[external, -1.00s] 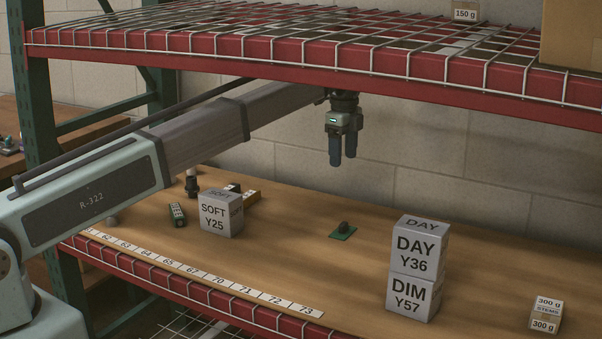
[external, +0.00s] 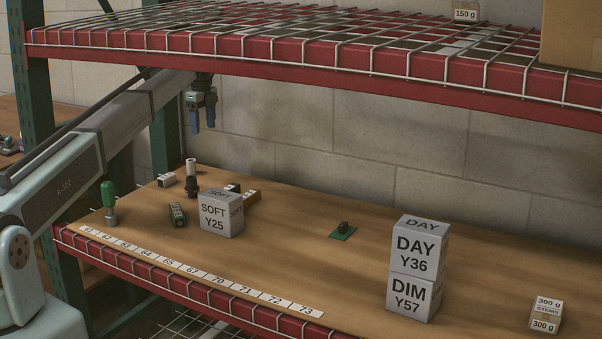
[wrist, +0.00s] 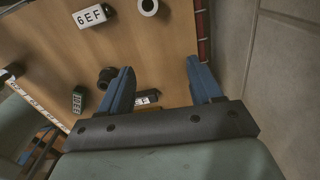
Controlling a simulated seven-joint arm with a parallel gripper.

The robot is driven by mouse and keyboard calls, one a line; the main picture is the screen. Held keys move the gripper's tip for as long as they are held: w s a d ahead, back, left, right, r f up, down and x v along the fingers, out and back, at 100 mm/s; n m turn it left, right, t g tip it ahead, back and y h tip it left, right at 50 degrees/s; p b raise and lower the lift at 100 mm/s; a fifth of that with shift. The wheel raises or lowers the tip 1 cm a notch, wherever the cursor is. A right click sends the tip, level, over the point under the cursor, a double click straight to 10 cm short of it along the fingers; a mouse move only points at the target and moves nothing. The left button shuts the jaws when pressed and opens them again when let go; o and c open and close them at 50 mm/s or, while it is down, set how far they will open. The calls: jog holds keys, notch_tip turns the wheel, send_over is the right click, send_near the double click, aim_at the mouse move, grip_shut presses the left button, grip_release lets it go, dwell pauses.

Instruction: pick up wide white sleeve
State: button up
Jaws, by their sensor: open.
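A short white cylinder (external: 191,165), which looks like the wide white sleeve, stands at the far left of the lower shelf. In the external view it shows just above a dark round part. In the wrist view it is a white ring with a dark hole (wrist: 149,6), cut by the top edge and apart from the dark round part (wrist: 107,77). My gripper (external: 203,128) points down above the left back of the shelf, well above the parts. Its blue fingers (wrist: 160,70) are apart with nothing between them. The ring lies beyond the fingertips.
A white block marked 6EF (wrist: 93,16) lies near the ring. A green-handled tool (external: 109,201), a green block (external: 177,214) and the SOFT box (external: 219,213) stand nearby. The upper shelf (external: 330,60) overhangs, with the wall behind.

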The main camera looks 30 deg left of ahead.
send_over(191, 160)
jog(key=f, duration=0.8)
jog(key=shift+d+f, duration=0.3)
jog(key=shift+f, duration=0.1)
jog(key=shift+a+f, duration=0.2)
jog(key=shift+f, duration=1.2)
jog(key=shift+a+f, duration=0.15)
jog(key=shift+f, duration=1.2)
jog(key=c, duration=1.1)
jog(key=shift+r, duration=0.1)
